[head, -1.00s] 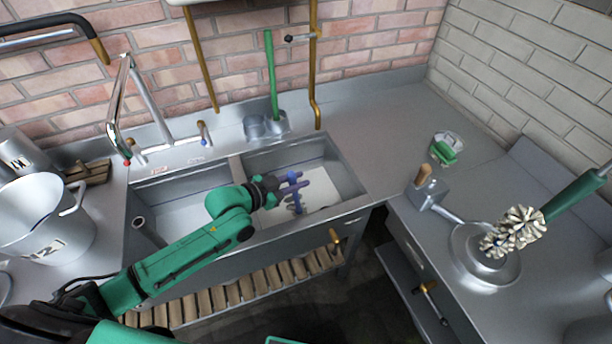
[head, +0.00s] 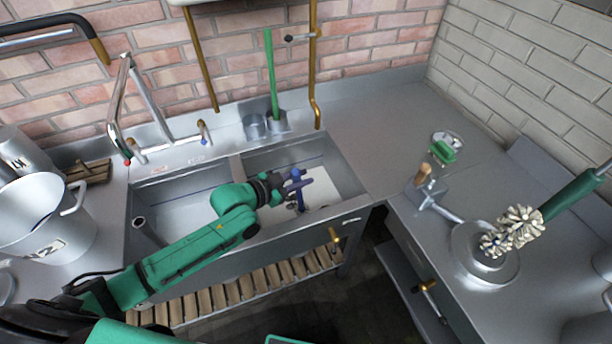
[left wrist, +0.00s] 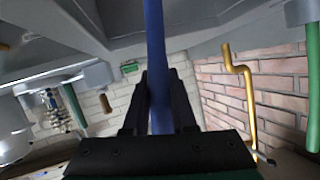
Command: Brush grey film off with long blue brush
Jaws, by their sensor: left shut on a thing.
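My left gripper (head: 291,186) is over the right basin (head: 351,181) of the metal sink, shut on the long blue brush (head: 298,197). In the left wrist view the brush's blue handle (left wrist: 154,35) runs up between the dark fingers of the left gripper (left wrist: 160,88). The brush's bristle end is not clear in either view. The basin floor looks pale; I cannot make out the grey film on it. My right gripper is not in view.
The tap (head: 118,100) stands over the left basin. A green-handled brush (head: 272,75) stands in a metal cup behind the right basin. A green scrubber (head: 443,152) and a bristly brush head (head: 512,230) are on the right. The back right counter is mostly clear.

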